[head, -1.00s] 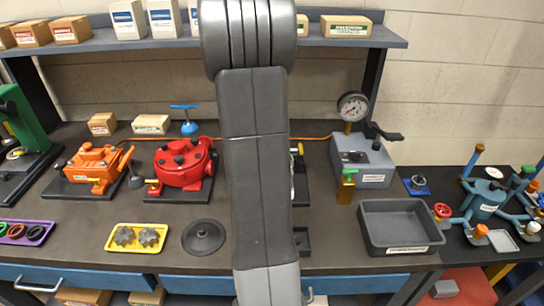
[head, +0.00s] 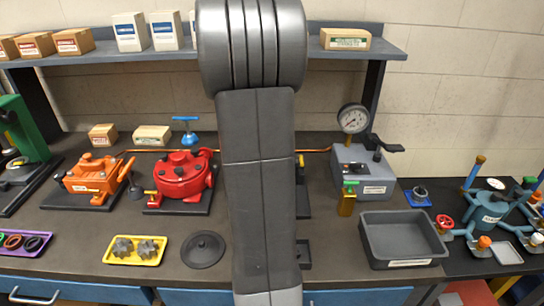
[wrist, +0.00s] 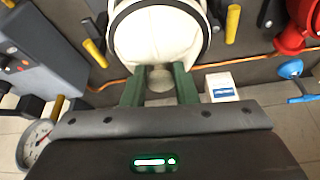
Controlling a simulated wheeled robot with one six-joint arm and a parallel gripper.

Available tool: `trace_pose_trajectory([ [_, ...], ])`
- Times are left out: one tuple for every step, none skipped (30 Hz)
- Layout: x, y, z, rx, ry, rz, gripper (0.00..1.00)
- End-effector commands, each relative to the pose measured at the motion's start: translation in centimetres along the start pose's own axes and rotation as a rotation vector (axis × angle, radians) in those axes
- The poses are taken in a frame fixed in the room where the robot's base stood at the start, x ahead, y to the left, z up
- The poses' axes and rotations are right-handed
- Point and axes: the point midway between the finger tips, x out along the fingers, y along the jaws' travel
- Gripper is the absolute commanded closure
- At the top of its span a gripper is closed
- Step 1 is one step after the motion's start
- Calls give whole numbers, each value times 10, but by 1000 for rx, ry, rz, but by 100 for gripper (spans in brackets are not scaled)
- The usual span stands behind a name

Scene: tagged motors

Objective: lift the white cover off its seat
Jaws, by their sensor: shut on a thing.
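The white cover (wrist: 158,35) is at the top middle of the wrist view, rounded, with a dark band across its upper part. My gripper (wrist: 160,77) has its two green fingers on either side of a pale knob-like part at the cover's near edge, shut on it. Whether the cover rests on its seat or is raised cannot be told, as the seat is hidden. In the head view my arm hides the cover and the gripper.
In the head view, a red motor (head: 182,176) stands left of my arm. A gauge unit (head: 364,170) and an empty grey tray (head: 402,238) are to the right. A dark round disc (head: 203,249) lies near the front. Yellow posts (wrist: 233,24) flank the cover in the wrist view.

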Motion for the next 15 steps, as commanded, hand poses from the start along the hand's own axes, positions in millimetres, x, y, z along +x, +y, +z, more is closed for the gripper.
trace_pose_trajectory([
  [-10,0,-5,1,6,-2,100],
  [-15,0,-8,1,7,-2,100],
  [-22,0,-10,1,6,-2,100],
  [-26,0,-12,1,5,-1,100],
  [-30,0,-14,1,6,-1,100],
  [-35,0,-16,0,5,-1,100],
  [-39,0,-17,0,4,0,100],
  [-42,0,-18,0,4,0,100],
  [-47,0,-20,0,4,0,100],
  [-50,0,-22,-1,3,0,100],
  [-54,0,-23,-1,3,0,100],
  [-58,0,-25,-1,2,0,100],
  [-61,0,-26,-1,2,0,100],
  [-64,0,-27,-1,2,0,100],
  [-68,0,-29,-1,2,0,100],
])
